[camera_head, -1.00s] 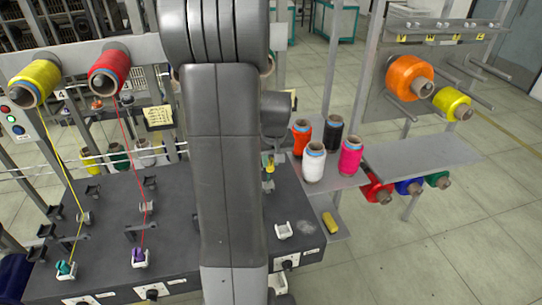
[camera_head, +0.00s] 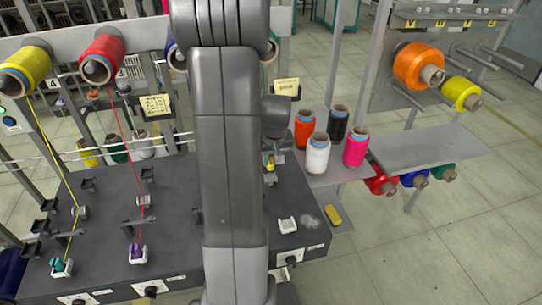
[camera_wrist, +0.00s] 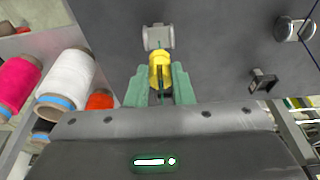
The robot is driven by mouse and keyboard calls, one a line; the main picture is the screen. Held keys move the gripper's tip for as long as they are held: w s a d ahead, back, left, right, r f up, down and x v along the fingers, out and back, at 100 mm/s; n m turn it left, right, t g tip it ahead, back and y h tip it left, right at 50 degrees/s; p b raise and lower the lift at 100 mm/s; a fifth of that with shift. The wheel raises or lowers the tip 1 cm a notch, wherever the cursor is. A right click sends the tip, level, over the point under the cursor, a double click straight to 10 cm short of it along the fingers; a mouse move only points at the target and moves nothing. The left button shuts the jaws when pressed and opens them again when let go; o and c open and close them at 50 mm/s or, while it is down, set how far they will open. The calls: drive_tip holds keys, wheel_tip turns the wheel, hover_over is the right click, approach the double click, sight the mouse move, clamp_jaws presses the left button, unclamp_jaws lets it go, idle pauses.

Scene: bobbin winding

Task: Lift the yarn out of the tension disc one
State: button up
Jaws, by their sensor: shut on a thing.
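My gripper (camera_wrist: 160,84) has green fingers and is shut on a yellow piece (camera_wrist: 160,70) in the wrist view. In the head view the yellow piece (camera_head: 269,163) shows beside my forearm, over the dark machine top (camera_head: 170,225). My forearm hides much of this lane there, and I cannot make out the fingers. A grey holder (camera_wrist: 157,37) lies just beyond the piece. Whether yarn still sits in tension disc one is hidden.
A white clip (camera_head: 287,225) stands empty on the machine top. A teal piece (camera_head: 62,267) and a purple piece (camera_head: 137,252) sit in clips at the left. Several yarn cones, one white (camera_head: 317,155), stand on the shelf at the right. A metal disc (camera_wrist: 285,28) shows in the wrist view.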

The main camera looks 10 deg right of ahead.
sight(271, 164)
drive_tip(key=shift+s+f+b, duration=0.1)
drive_tip(key=shift+f+b, duration=1.7)
drive_tip(key=shift+f, duration=0.15)
drive_tip(key=shift+r, duration=0.1)
drive_tip(key=shift+r, duration=0.15)
drive_tip(key=shift+w+p+v, duration=0.15)
drive_tip(key=shift+p+v, duration=0.35)
drive_tip(key=shift+v, duration=0.15)
drive_tip(key=shift+w+p+v, duration=0.15)
drive_tip(key=shift+p+v, duration=0.3)
drive_tip(key=shift+v, duration=0.2)
drive_tip(key=shift+r, duration=0.2)
drive_tip(key=shift+w+p+v, duration=0.15)
drive_tip(key=shift+p+v, duration=0.35)
drive_tip(key=shift+v, duration=0.15)
drive_tip(key=shift+w+p+v, duration=0.2)
drive_tip(key=shift+p+v, duration=0.3)
drive_tip(key=shift+v, duration=0.2)
drive_tip(key=shift+r, duration=0.1)
